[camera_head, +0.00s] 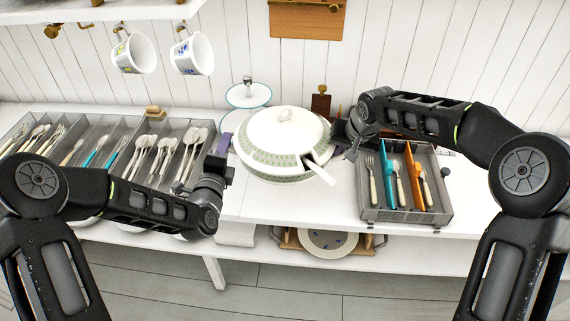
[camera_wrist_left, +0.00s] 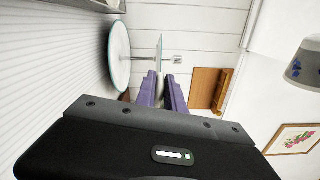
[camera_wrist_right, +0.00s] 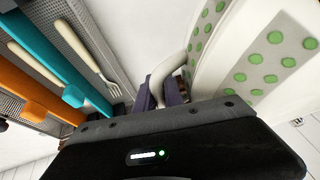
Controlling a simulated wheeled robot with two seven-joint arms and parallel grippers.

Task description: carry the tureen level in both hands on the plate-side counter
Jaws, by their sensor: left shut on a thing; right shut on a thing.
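The white tureen (camera_head: 262,160) with a green patterned band, its lid on and a ladle handle sticking out at the front right, sits level at or just above the white counter (camera_head: 290,203); I cannot tell whether it touches. My right gripper (camera_head: 345,137) is at its right side. In the right wrist view its purple fingers (camera_wrist_right: 160,96) are shut on the white loop handle (camera_wrist_right: 167,72), beside the green-dotted body. My left gripper (camera_head: 222,145) is shut at the left side of the tureen.
A teal-rimmed tiered stand (camera_head: 248,96) is close behind the tureen on the left. A grey cutlery tray (camera_head: 438,212) stands on the right, larger cutlery trays (camera_head: 160,125) on the left. Mugs (camera_head: 191,54) hang above left. The counter in front is clear. A plate (camera_head: 328,241) sits below.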

